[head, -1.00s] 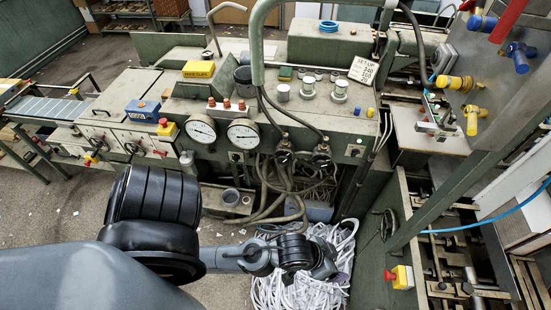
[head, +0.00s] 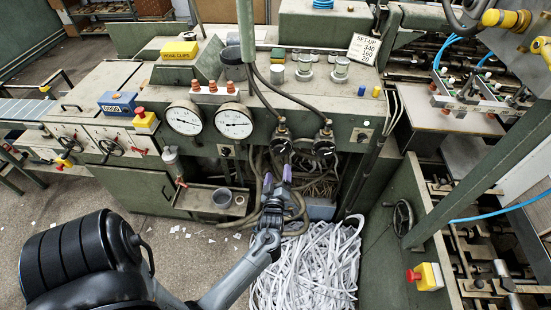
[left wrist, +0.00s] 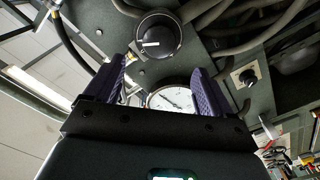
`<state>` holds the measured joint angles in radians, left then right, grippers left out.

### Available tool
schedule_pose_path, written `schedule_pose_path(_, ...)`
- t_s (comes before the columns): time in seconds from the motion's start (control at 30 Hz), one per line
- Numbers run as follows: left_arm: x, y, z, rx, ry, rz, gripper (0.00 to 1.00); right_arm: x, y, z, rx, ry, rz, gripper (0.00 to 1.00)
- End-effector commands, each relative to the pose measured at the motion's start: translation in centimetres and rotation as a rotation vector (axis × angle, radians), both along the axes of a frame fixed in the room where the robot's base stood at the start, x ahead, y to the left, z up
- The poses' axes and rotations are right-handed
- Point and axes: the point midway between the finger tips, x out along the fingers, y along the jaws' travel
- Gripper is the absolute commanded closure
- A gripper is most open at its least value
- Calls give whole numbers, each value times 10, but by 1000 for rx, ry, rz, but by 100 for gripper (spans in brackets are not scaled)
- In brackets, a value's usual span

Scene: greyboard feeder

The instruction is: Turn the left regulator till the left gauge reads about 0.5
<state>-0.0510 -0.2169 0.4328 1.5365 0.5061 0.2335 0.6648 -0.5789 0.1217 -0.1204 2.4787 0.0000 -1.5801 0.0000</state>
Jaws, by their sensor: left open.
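The left regulator (head: 281,141) is a black round knob on the green panel's front, with the right regulator (head: 325,144) beside it. The left gauge (head: 184,118) is a white dial left of the right gauge (head: 234,121); their readings are too small to tell. My left gripper (head: 277,175) is open and empty, its purple fingers pointing up just below the left regulator. In the left wrist view, a black knob (left wrist: 158,35) with a white mark lies beyond the open fingertips (left wrist: 160,66), apart from them. A dial (left wrist: 172,99) shows between the fingers. My right gripper is not seen.
Grey hoses (head: 259,160) hang around the regulators. A heap of white paper strips (head: 312,265) lies below my left forearm. A handwheel (head: 403,217) and red-and-yellow stop button (head: 425,276) are to the right.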

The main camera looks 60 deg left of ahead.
Motion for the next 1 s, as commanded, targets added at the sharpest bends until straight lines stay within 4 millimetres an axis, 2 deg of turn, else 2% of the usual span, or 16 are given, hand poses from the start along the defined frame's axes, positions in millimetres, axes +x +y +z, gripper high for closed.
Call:
schedule_pose_path(0.6,51,71,-2,3,-1,-1,17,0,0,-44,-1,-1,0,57)
schedule_pose_path(0.8,60,83,0,4,-2,-2,17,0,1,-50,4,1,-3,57)
schedule_pose_path(1.0,61,85,2,2,0,-2,17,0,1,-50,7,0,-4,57)
